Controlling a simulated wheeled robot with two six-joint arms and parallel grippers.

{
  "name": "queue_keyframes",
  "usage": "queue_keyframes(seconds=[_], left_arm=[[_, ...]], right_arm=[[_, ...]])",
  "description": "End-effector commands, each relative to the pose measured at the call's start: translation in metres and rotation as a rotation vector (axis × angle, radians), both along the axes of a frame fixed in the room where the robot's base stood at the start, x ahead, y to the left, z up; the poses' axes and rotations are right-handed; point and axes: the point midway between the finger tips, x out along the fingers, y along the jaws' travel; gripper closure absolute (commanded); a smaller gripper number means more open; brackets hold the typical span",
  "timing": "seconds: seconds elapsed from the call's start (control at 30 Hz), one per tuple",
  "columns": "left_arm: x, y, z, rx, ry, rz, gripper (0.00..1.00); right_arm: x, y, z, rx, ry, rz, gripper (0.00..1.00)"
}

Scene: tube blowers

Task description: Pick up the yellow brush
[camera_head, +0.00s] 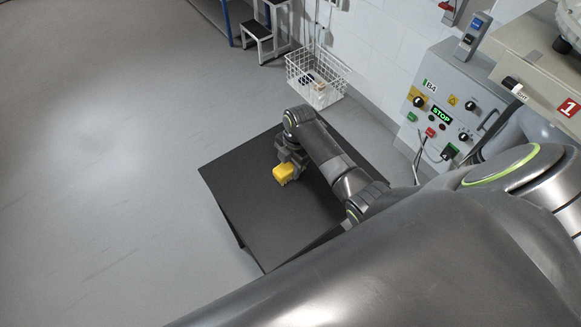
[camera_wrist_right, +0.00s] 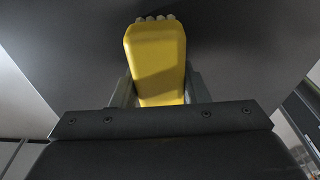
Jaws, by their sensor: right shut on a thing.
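The yellow brush (camera_head: 284,173) is over the dark platform in the head view, at the end of my right arm. In the right wrist view the yellow brush (camera_wrist_right: 155,60) fills the upper middle, with a row of pale bristle tufts at its far end. My right gripper (camera_wrist_right: 158,90) has one finger on each side of the brush and is shut on it. In the head view my right gripper (camera_head: 289,160) is partly hidden by its own arm. I cannot tell whether the brush touches the platform. My left gripper is not in view.
The dark platform (camera_head: 245,205) has bare room left of and below the brush. A white wire basket (camera_head: 318,80) stands behind it by the wall. A grey control box (camera_head: 445,108) with buttons is at the right. A small step stool (camera_head: 258,35) stands at the back.

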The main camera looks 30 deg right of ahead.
Motion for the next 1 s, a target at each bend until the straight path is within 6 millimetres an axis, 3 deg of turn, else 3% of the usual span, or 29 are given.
queue_keyframes(seconds=[0.33, 0.8, 1.0], left_arm=[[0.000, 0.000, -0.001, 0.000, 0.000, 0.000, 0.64], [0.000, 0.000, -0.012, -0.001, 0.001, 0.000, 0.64], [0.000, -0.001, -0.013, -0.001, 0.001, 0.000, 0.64]], right_arm=[[0.001, 0.000, 0.011, 0.000, -0.003, 0.001, 0.83], [0.002, 0.000, 0.087, 0.000, -0.005, 0.000, 0.83], [0.001, 0.000, 0.100, 0.000, -0.001, 0.000, 0.83]])
